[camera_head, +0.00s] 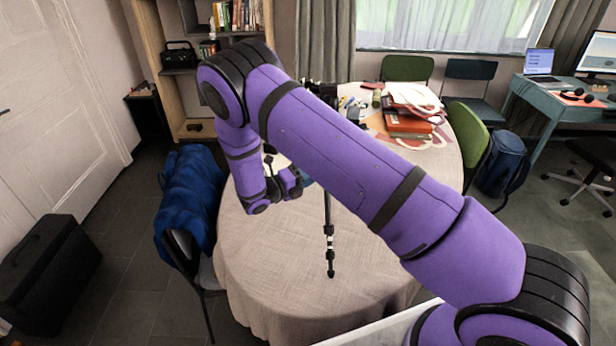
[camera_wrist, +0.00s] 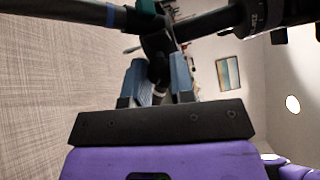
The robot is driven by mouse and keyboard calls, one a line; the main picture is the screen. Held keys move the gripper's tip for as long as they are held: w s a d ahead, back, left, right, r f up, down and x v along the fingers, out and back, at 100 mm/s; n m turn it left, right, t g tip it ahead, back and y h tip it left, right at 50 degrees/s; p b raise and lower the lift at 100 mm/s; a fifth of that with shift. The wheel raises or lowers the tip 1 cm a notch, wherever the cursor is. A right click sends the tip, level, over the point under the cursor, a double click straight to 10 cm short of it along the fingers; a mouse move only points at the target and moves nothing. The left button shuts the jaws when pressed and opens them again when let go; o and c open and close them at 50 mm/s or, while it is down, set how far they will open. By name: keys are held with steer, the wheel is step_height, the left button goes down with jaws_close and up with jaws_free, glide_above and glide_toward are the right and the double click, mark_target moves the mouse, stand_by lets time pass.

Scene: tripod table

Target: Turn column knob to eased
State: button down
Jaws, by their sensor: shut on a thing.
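The black tripod stands on the cloth-covered round table (camera_head: 262,295). One thin tripod leg (camera_head: 329,240) shows in the head view, while my purple arm hides most of the rest. In the wrist view, dark tripod tubes (camera_wrist: 215,22) cross the top and meet at a black joint. The small dark column knob (camera_wrist: 157,70) sticks out from that joint towards me. My gripper (camera_wrist: 158,80) has its two blue-grey fingers on either side of the knob and is shut on it. In the head view my gripper (camera_head: 287,184) is left of the tripod, partly hidden. The knob's setting cannot be read.
Books and papers (camera_head: 409,112) lie at the table's far right. A chair with a blue jacket (camera_head: 192,200) stands at the table's left, and a green chair (camera_head: 468,135) at its right. The front of the tabletop is clear.

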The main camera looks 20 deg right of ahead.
steer(key=c, duration=1)
jaws_free()
steer(key=shift+o, duration=0.2)
steer(key=shift+a, duration=0.1)
steer(key=v, duration=1)
steer(key=shift+a, duration=0.3)
steer(key=shift+s, duration=0.1)
